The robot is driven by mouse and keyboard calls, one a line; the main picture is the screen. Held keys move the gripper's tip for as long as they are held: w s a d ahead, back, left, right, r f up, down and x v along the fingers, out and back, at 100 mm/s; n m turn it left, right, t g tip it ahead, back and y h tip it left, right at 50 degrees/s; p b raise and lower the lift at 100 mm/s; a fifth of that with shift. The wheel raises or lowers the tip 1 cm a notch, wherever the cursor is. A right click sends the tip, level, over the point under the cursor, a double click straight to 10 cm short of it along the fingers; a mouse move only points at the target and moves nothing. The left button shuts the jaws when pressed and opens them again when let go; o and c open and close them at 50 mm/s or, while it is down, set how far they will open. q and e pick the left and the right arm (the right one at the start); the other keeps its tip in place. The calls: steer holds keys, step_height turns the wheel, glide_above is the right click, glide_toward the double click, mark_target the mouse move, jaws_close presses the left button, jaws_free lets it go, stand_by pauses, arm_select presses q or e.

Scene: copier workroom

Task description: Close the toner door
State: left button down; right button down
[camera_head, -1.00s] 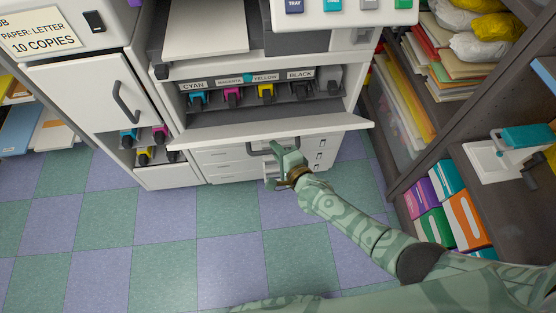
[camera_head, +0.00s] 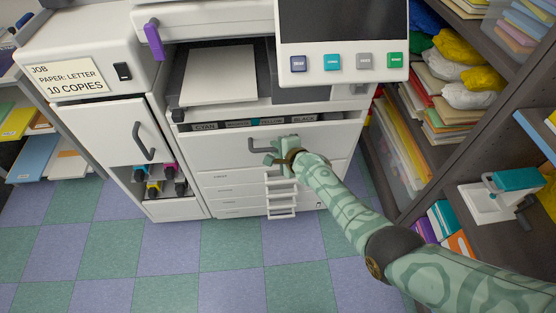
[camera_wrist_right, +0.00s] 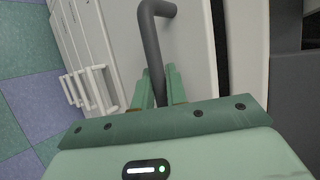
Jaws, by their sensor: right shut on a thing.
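The toner door (camera_head: 225,151) is the white front panel of the copier. It stands nearly upright, with a narrow dark gap along its top edge where the cyan, magenta, yellow and black labels (camera_head: 252,122) show. The toner cartridges behind it are hidden. My right gripper (camera_head: 276,151) is shut on the door's dark grey handle (camera_head: 254,147). In the right wrist view the handle (camera_wrist_right: 152,40) runs down between the fingers (camera_wrist_right: 157,88), with the white door panel (camera_wrist_right: 195,60) behind it. My left gripper is not in view.
White drawers (camera_head: 225,190) with protruding handles (camera_head: 282,196) lie below the door. The control panel (camera_head: 343,62) overhangs above right. A side cabinet (camera_head: 110,130) stands left, with an open cubby of cartridges (camera_head: 168,172). Shelves (camera_head: 450,150) flank the right. The checkered floor in front is clear.

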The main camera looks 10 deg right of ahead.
steer(key=shift+w+r, duration=0.3)
steer(key=shift+w, duration=0.65)
steer(key=c, duration=1.4)
jaws_free()
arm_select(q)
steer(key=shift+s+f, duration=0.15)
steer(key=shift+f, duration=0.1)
arm_select(e)
steer(key=shift+s, duration=0.1)
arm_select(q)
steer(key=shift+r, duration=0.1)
